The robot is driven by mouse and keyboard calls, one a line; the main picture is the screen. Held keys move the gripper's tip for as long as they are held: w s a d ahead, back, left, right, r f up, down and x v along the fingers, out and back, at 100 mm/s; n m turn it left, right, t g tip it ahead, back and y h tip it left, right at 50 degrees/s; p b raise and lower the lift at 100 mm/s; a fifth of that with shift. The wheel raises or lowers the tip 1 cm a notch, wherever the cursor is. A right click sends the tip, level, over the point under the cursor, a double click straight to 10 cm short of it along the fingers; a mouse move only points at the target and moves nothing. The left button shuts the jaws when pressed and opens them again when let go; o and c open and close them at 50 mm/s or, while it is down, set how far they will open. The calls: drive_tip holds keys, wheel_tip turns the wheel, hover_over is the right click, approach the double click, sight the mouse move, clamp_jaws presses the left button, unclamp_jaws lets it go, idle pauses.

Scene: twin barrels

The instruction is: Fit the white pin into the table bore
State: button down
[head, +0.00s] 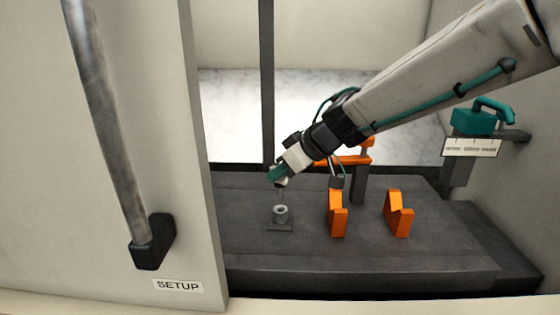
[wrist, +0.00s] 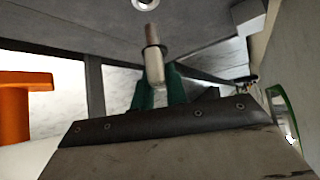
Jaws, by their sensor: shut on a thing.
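My gripper (head: 278,174) is shut on the white pin, its teal fingers also showing in the wrist view (wrist: 157,92). The pin (wrist: 154,58) looks pale grey-white with a dark collar, and its free end points away from the fingers. In the head view the pin is small and partly hidden by the gripper. The table bore (head: 281,212) is a short grey ring on a square plate, below the gripper. In the wrist view the bore (wrist: 145,4) is cut by the top edge, just beyond the pin's tip. The pin appears apart from the bore.
Two orange brackets (head: 338,214) (head: 398,214) stand on the dark table (head: 310,258) right of the bore. An orange-topped post (head: 358,185) stands behind them. A teal-handled fixture (head: 480,120) is on the right wall. A door panel with a bar handle (head: 152,243) fills the left.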

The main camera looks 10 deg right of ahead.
sight(281, 196)
drive_tip(key=shift+f, duration=1.25)
drive_tip(key=shift+f, duration=2.05)
drive_tip(key=c, duration=1.3)
unclamp_jaws()
drive_tip(key=v, duration=0.7)
drive_tip(key=shift+s+d+r, duration=0.15)
drive_tip(key=shift+d+r, duration=0.1)
drive_tip(key=shift+r, duration=0.05)
